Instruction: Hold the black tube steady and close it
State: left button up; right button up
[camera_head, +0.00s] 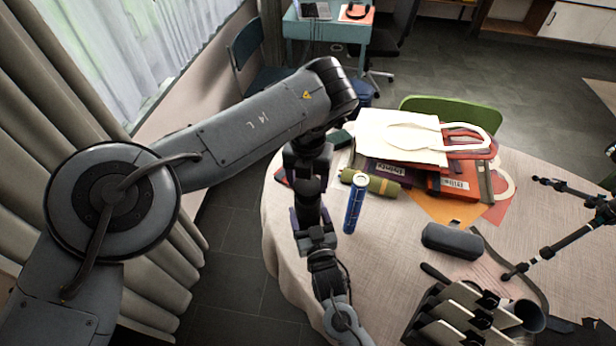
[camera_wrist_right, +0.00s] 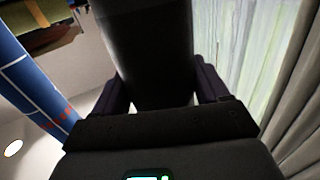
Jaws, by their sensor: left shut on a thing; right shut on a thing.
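The black tube (camera_head: 306,208) is between my two grippers in the head view, roughly upright above the table's left edge. My left gripper (camera_head: 307,180) comes from above and is shut on the upper part of the black tube. My right gripper (camera_head: 314,233) comes from below and is shut on the lower part. In the right wrist view, the black tube (camera_wrist_right: 150,50) fills the middle, with a finger of my right gripper (camera_wrist_right: 158,95) on each side. The tube's cap and any seam or gap are too dark to make out.
A blue tube (camera_head: 355,204) stands upright close to the right of the grippers and shows in the wrist view (camera_wrist_right: 30,80). An olive roll (camera_head: 375,183), a bag (camera_head: 400,138), a dark case (camera_head: 452,241) and a tripod (camera_head: 560,243) are on the round table (camera_head: 390,290).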

pick_arm(q)
jog(key=shift+f, duration=0.5)
dwell(0.4)
pick_arm(e)
grip_shut()
pick_arm(q)
jog(key=m, duration=1.5)
jog(key=shift+s, duration=0.1)
jog(key=m, duration=1.4)
jog(key=shift+s+f, duration=0.1)
